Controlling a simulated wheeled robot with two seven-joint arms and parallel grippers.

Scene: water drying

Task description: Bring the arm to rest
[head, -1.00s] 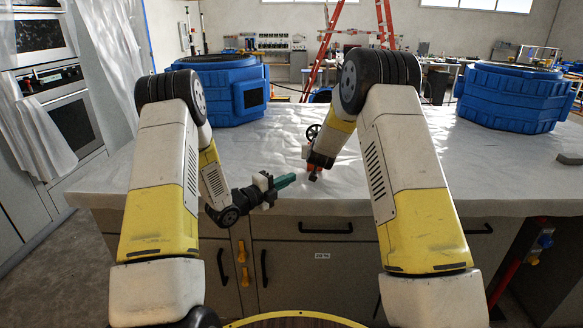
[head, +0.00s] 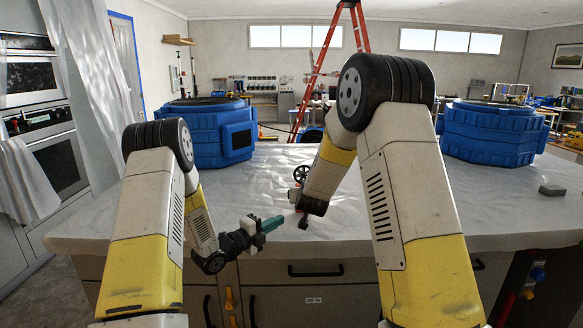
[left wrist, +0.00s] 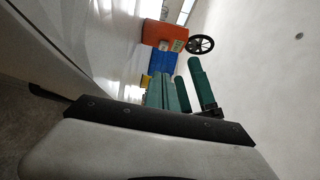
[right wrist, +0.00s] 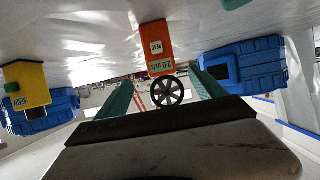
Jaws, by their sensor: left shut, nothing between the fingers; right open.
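In the left wrist view green fingers (left wrist: 172,92) point towards the table. My right gripper (right wrist: 163,85) is open and empty, its two green fingers apart. In the head view the end of the right arm (head: 312,205) hangs above the table near its front edge, fingers mostly hidden. An orange device (right wrist: 156,45) with a small display and a black spoked wheel (right wrist: 167,91) shows beyond the right fingers; the wheel also shows in the head view (head: 302,173).
A table (head: 255,175) covered in pale sheeting bears two blue tubs, left (head: 207,138) and right (head: 490,135). A small grey block (head: 552,190) lies at the right. A yellow device (right wrist: 33,85) shows in the right wrist view. Drawers are below the table.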

